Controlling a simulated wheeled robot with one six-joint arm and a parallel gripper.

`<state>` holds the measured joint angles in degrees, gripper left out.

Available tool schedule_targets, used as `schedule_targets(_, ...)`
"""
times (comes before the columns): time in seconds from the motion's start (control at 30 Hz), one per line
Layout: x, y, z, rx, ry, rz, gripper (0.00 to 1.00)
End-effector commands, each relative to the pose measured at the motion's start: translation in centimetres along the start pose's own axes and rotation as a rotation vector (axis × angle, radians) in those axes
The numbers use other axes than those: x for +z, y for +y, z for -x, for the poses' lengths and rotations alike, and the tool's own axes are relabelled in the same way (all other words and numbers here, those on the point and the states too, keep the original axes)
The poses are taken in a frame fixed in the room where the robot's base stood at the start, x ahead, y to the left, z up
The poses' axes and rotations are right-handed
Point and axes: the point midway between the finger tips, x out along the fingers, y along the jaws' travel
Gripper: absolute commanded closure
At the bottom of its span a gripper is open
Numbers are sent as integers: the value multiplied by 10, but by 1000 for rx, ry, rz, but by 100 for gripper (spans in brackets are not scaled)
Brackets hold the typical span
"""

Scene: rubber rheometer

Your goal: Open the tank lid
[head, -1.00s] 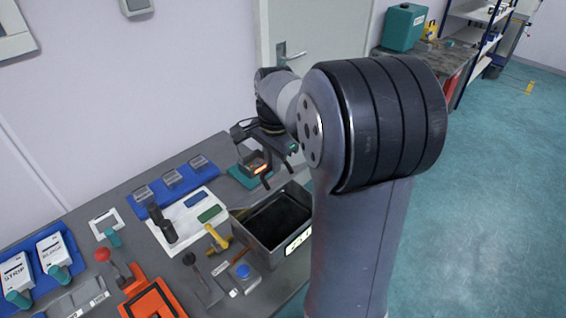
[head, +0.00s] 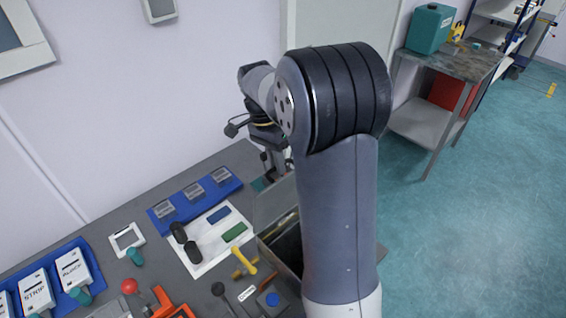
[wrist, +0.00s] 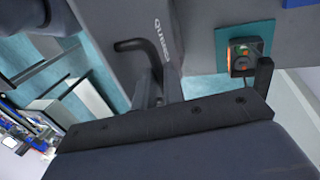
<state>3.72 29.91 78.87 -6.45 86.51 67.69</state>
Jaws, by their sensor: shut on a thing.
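The grey tank (head: 268,249) stands on the bench, partly hidden by my arm; its dark inside shows. A grey panel that looks like its lid (head: 272,205) stands tilted up at the tank's far side. My gripper (head: 268,170) is at the top of this panel, small and partly hidden by my arm. In the wrist view, a grey surface with a "QUENCH" label (wrist: 160,38) and a black bent handle (wrist: 138,45) lies just past my gripper (wrist: 160,80). My gripper is shut on the handle, though the exact contact is unclear.
A yellow-handled tool (head: 244,259), a white tray (head: 215,238) and a blue rack (head: 194,200) lie left of the tank. A small device with an orange part (wrist: 240,55) sits on a teal mat close to my gripper. The wall is behind the bench.

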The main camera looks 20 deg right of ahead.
Motion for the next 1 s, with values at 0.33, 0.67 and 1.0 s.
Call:
schedule_targets(0.33, 0, -30, -2, 166, 3, 3, 100)
schedule_targets(0.67, -1, -38, -1, 212, 4, -1, 100)
schedule_targets(1.0, -1, -38, 0, 212, 5, -1, 100)
